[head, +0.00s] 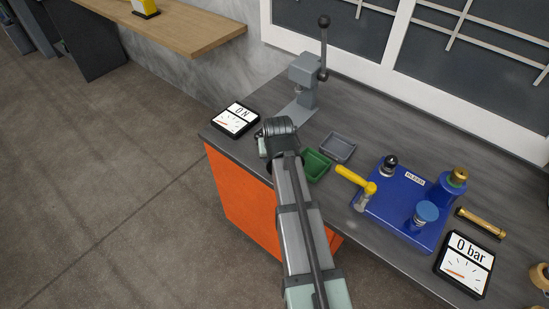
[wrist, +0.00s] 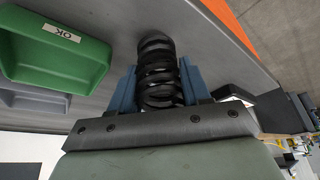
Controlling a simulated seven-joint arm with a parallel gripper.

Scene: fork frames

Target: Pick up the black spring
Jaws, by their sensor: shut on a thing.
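In the wrist view the black spring (wrist: 157,72) stands between the two blue fingers of my gripper (wrist: 157,88), which are shut on it from both sides. The spring's coils show clearly, with its far end close to the grey worktop; I cannot tell whether it touches. In the head view my gripper (head: 277,128) is over the worktop near its front edge, and my arm hides the spring there.
A green tray (head: 316,165), marked OK in the wrist view (wrist: 60,45), and a grey tray (head: 338,148) lie right of my gripper. A grey lever press (head: 304,78) stands behind it. An ON display (head: 235,119) is left.

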